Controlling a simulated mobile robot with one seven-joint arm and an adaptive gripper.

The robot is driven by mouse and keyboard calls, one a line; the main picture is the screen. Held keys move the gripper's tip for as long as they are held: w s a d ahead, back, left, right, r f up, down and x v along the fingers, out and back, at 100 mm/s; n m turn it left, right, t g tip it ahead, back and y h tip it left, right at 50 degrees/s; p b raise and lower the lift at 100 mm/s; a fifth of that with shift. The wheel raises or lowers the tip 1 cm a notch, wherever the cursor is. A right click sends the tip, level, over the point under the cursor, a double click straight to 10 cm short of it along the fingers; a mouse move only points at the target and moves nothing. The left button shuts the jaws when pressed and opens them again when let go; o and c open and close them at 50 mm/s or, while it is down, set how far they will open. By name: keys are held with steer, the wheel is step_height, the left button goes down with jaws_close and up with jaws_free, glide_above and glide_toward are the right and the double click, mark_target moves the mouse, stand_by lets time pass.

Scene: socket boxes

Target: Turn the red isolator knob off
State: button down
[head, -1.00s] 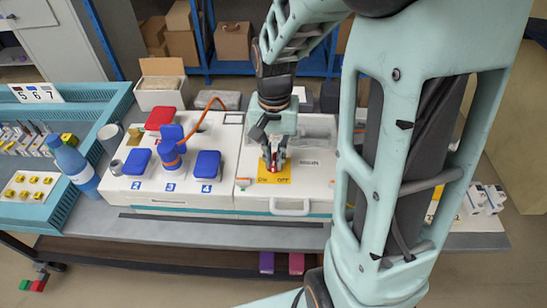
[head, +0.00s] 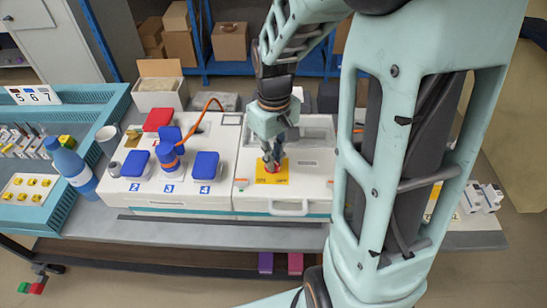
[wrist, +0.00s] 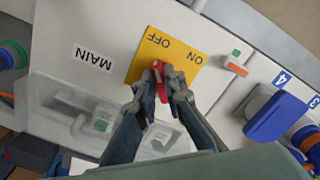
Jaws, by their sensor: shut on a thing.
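The red isolator knob (wrist: 159,82) sits on a yellow plate (wrist: 143,66) marked OFF and ON, seen upside down in the wrist view. My gripper (wrist: 162,80) is shut on the knob, with one finger on each side.
A MAIN label (wrist: 93,55) and a clear cover (wrist: 65,115) are beside the plate. Blue sockets (head: 205,165) and a blue plug (head: 170,154) with an orange cable are on the left box. A blue bottle (head: 70,165) stands further left.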

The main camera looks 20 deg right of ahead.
steer(key=shift+w+n, duration=0.1)
steer(key=shift+n, duration=0.4)
steer(key=c, duration=2)
jaws_free()
step_height(320, 180, up, 12)
steer(key=shift+r, duration=0.1)
